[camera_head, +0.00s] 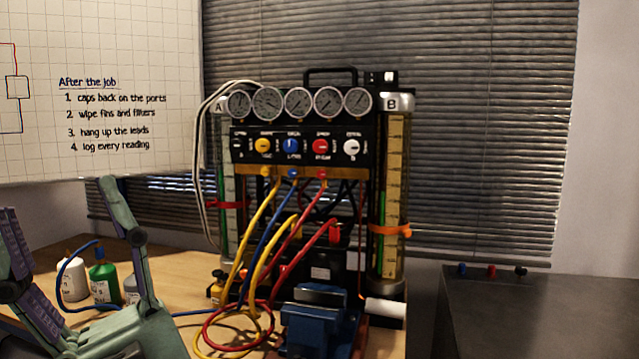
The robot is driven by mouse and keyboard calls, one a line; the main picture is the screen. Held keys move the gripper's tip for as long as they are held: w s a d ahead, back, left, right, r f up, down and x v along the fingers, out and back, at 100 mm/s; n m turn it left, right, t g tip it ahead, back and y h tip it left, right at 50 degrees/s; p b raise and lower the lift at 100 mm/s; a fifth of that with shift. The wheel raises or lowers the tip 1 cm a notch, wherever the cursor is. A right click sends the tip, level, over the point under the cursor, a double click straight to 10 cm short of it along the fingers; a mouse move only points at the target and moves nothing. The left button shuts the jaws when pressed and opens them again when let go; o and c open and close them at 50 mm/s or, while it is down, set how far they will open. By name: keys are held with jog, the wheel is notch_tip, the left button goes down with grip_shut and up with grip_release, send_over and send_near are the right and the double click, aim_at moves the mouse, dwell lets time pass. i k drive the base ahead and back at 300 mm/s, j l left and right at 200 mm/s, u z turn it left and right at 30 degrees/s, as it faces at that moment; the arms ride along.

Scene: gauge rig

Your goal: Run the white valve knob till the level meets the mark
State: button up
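The white valve knob (352,147) is at the right end of a row of coloured knobs on the black gauge panel. Column A (228,170) stands left of the panel with a red band (226,205) around it. Column B (395,165) stands to the right with an orange band (390,230). Thin green strips show in both columns; the exact levels are too small to read. My gripper (55,205) is at the lower left, its green and purple fingers wide apart and empty. It is well left of the knob and touches nothing of the rig.
Yellow, blue and red leads (262,235) hang and loop in front of the panel. A blue vise (318,312) stands at the table's front. Bottles, one green (104,280), stand behind my gripper. A whiteboard (150,45) is upper left, a dark cabinet (540,310) right.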

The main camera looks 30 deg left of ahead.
aim_at(351, 146)
jog(key=i+l, duration=0.15)
jog(key=i, duration=0.3)
jog(key=i+l, duration=0.15)
jog(key=i, duration=0.25)
